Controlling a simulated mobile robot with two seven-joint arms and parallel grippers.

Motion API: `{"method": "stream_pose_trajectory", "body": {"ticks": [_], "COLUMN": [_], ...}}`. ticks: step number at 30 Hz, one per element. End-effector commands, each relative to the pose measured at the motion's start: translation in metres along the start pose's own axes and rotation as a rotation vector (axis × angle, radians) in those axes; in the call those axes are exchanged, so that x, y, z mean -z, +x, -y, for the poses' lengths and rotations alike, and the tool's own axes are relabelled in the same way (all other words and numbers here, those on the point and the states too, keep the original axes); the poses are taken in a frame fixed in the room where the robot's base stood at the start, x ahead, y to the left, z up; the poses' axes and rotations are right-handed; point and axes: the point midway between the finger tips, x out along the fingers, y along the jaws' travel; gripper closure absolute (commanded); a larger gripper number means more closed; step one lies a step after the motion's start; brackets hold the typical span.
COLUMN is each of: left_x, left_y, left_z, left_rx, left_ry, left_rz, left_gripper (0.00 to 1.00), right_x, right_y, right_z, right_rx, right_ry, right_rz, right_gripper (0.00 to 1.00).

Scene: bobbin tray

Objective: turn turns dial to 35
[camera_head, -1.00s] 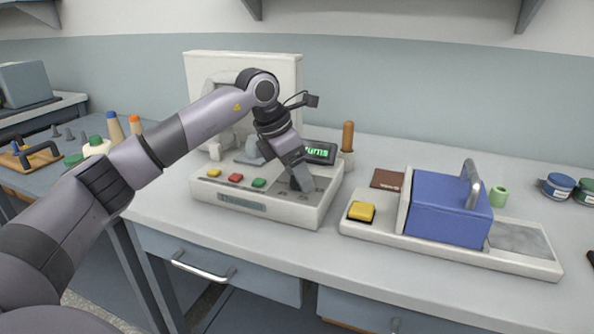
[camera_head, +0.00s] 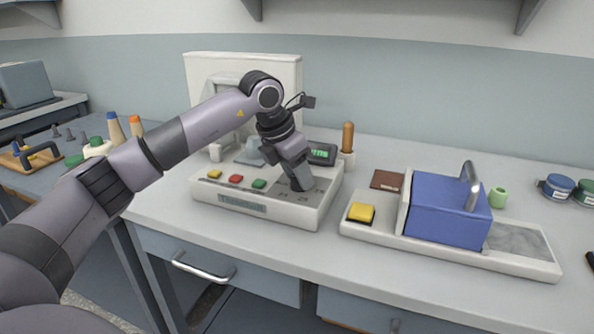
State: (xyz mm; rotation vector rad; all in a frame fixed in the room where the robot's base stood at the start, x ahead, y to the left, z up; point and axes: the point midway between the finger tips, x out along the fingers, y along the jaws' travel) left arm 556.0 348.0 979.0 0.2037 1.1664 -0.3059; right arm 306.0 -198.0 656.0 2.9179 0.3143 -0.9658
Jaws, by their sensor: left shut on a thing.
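My left gripper (camera_head: 301,184) points down at the right part of the cream winding machine's front panel (camera_head: 265,212). It is shut on the turns dial, which the fingers hide. Pale scale marks show on the grey plate around the fingertips, too small to read. A small dark display (camera_head: 321,153) with green lettering stands just behind the gripper, partly covered by it. My right gripper is not in view.
Yellow, red (camera_head: 236,178) and green buttons sit on the panel left of the gripper. A wooden-handled tool (camera_head: 348,138) stands close behind on the right. A blue-covered unit (camera_head: 449,211) with a yellow button (camera_head: 361,213) stands to the right.

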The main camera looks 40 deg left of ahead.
Motion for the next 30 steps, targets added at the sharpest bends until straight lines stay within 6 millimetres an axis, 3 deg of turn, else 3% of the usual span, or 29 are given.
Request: {"method": "stream_pose_trajectory", "body": {"ticks": [18,30], "left_x": [-0.0022,-0.0030], "left_y": [-0.0003,-0.0001], "left_z": [0.0040,0.0045], "left_rx": [-0.216,-0.302], "left_ry": [-0.518,-0.730], "left_rz": [0.004,0.004], "left_gripper": [0.88,0.88], "right_x": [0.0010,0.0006], "right_y": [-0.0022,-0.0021], "right_z": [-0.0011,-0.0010], "right_rx": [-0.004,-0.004], "right_ry": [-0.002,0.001], "right_rz": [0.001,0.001], "right_gripper": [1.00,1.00]}}
